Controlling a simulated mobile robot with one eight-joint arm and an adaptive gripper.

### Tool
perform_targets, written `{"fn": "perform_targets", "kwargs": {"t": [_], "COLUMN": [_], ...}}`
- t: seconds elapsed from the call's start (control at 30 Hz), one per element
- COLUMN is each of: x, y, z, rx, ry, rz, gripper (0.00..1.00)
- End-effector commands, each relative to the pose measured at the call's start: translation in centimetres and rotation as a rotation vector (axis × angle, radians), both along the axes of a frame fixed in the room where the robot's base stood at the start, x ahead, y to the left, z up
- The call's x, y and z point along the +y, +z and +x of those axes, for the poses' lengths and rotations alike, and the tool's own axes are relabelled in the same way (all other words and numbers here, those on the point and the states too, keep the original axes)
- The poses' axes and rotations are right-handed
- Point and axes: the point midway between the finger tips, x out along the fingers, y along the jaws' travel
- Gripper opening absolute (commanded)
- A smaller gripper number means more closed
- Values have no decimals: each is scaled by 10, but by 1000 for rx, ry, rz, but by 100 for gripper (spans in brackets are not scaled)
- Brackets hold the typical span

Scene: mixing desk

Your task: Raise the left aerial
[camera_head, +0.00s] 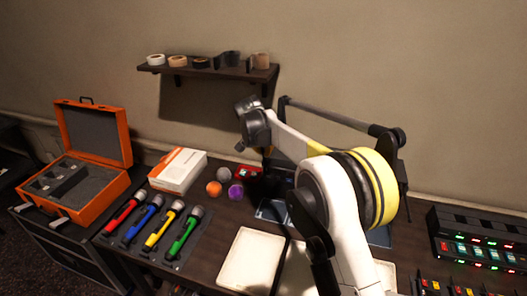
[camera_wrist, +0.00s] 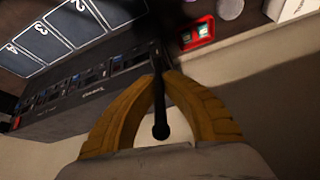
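In the wrist view, a black aerial (camera_wrist: 159,105) with a round knob at its end rises from the black receiver box (camera_wrist: 90,85) toward the camera. My gripper (camera_wrist: 160,78) has its two yellow fingers drawn together around the aerial's shaft, tips against it as far as I can see, below the knob.
A shelf (camera_head: 210,70) is on the wall behind.

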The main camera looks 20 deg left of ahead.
Motion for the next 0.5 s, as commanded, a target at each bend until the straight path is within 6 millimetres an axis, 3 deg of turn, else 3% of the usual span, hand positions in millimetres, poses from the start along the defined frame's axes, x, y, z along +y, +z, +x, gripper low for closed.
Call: {"fn": "perform_targets", "kwargs": {"t": [0.17,0.27,0.5], "x": [-1,-1,0], "y": [-1,-1,-1], "z": [0,0,0], "rx": [1,0,0], "ry": [-2,-2,-1], "rz": [-1,-1,0], "gripper": [0,31,31]}}
